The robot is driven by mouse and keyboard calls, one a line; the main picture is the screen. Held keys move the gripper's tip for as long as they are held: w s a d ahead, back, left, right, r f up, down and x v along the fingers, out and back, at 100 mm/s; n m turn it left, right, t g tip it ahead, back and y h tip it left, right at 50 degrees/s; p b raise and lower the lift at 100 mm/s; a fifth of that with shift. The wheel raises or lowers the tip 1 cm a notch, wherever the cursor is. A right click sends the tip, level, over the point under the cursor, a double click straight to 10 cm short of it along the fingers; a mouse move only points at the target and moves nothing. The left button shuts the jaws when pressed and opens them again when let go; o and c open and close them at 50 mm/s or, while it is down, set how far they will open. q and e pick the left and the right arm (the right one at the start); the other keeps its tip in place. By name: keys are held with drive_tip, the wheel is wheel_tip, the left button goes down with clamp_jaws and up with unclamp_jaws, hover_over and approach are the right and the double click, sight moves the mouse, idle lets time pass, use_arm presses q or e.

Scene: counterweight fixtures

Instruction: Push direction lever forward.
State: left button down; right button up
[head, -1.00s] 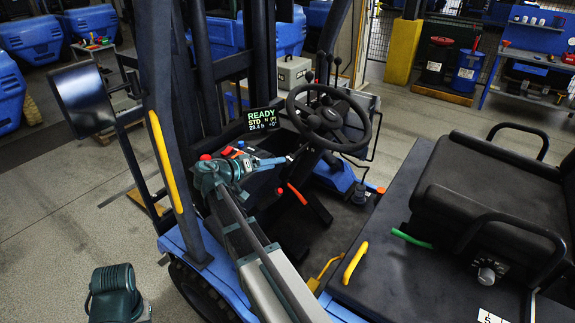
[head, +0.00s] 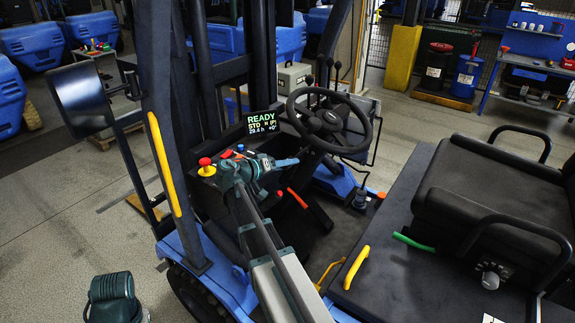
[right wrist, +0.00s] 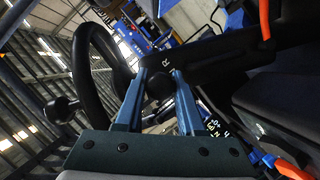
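The black round knob (right wrist: 159,87) of a lever shows in the right wrist view, beside the steering column and below an "R" mark. My right gripper (right wrist: 161,76) has its two blue fingers apart, one on each side of the knob. Whether they touch it I cannot tell. In the head view my right gripper (head: 297,161) points right, just left of the steering wheel (head: 327,121); the lever there is too small to make out.
A lit display (head: 263,123) reading READY stands left of the wheel. Several black levers (head: 329,70) rise behind the wheel. A red mushroom button (head: 205,163) sits left of my right arm. The black seat (head: 490,190) is at the right.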

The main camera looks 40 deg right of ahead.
clamp_jaws()
idle(1.0)
